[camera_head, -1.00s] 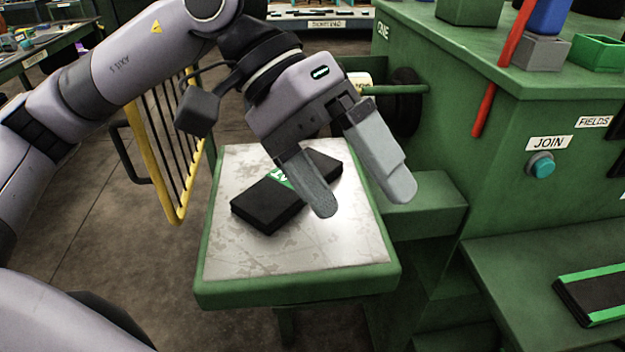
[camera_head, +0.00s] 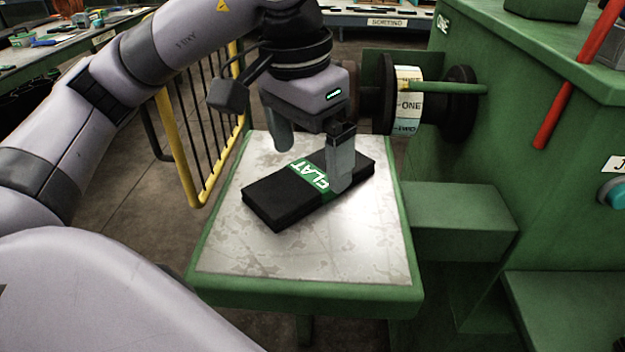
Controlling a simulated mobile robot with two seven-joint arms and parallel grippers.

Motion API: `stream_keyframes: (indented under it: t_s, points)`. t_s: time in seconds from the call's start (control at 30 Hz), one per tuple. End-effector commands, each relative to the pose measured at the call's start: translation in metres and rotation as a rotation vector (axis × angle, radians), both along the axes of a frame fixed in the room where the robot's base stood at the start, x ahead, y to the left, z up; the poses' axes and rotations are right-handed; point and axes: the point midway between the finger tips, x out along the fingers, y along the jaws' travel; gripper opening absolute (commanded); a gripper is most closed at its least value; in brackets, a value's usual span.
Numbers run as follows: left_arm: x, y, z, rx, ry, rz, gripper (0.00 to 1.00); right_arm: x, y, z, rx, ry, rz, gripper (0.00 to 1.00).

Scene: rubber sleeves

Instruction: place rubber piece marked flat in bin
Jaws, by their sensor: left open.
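The black rubber piece (camera_head: 276,201) lies flat and slanted on the metal-topped green stand (camera_head: 240,252). A green band around its middle carries the white word FLAT. My left gripper (camera_head: 314,168) points down over the piece, open. One finger is beyond the far left side of the piece. The other finger is in front of its right part and hides some of the band. I cannot tell whether that finger touches the piece. No bin can be made out clearly. My right gripper is not in view.
A green machine (camera_head: 545,130) stands close on the right, with a red lever (camera_head: 575,80) and a teal button (camera_head: 614,193). A roll of labels (camera_head: 407,100) sits behind the stand. A yellow-framed barrier (camera_head: 178,150) is on the left. The front of the stand's top is bare.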

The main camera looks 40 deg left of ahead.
Motion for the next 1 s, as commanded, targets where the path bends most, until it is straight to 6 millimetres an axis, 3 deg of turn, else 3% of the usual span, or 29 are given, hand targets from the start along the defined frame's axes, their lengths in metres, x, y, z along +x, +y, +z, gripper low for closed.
stream_keyframes:
  t_s: [0.2, 0.43, 0.47, 0.63, 0.7, 1.0]
  points:
    - [0.002, 0.0, -0.025, -0.001, 0.001, 0.0, 1.0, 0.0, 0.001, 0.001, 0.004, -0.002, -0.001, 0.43]
    - [0.002, -0.001, -0.027, -0.002, 0.0, 0.0, 1.0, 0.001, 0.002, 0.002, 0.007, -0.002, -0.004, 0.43]
    - [0.002, -0.001, -0.027, -0.002, 0.0, 0.0, 0.97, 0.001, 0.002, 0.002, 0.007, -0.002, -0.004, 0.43]
    - [0.002, -0.001, -0.027, -0.002, 0.0, -0.001, 0.41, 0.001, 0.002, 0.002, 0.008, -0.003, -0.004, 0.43]
    - [0.002, -0.001, -0.026, -0.002, -0.001, 0.0, 0.32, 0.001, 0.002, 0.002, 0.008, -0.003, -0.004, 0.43]
    - [0.003, -0.001, -0.022, -0.003, -0.001, -0.001, 0.32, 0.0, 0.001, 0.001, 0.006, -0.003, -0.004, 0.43]
